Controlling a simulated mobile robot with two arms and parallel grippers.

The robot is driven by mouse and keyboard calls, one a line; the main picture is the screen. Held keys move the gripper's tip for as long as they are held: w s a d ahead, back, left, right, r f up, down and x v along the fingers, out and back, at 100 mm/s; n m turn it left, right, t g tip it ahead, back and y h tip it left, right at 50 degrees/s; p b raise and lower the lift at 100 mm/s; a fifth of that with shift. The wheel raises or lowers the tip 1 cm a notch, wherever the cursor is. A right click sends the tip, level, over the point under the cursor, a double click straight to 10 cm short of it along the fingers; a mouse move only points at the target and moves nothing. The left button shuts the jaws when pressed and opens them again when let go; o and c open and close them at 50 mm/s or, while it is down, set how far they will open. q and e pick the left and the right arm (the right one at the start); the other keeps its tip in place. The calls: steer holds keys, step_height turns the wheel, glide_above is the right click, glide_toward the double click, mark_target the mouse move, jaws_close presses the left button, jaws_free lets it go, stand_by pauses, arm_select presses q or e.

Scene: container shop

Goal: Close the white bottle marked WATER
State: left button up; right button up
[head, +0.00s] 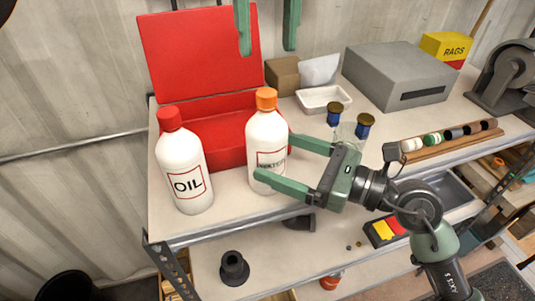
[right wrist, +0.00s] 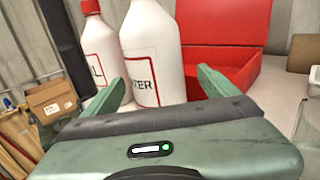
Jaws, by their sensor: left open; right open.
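The white WATER bottle (head: 265,128) stands upright near the front of the bench. An orange cap (head: 266,98) sits on its top; I cannot tell how tightly. My right gripper (head: 274,156) is open, with one finger on each side of the bottle body at label height, partly hiding the label. In the right wrist view the bottle (right wrist: 152,50) stands between the spread fingers (right wrist: 160,88), its top out of frame. Contact with the fingers is unclear. My left gripper (head: 267,49) is open and empty, pointing down above the cap, behind it in the picture.
A white OIL bottle (head: 183,167) with a red cap stands close on the left. An open red box (head: 220,142) is behind both bottles. The bench's front edge is near.

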mark_target(267, 92)
arm_select(q)
steer(key=shift+s+a+r, duration=0.1)
steer(key=shift+s, duration=0.15)
arm_select(e)
steer(key=shift+x, duration=1.65)
arm_select(q)
steer(key=shift+w, duration=0.1)
arm_select(e)
steer(key=shift+s, duration=0.15)
jaws_close()
arm_select(q)
steer(key=shift+f, duration=4.05)
arm_select(e)
steer(key=shift+r, duration=0.1)
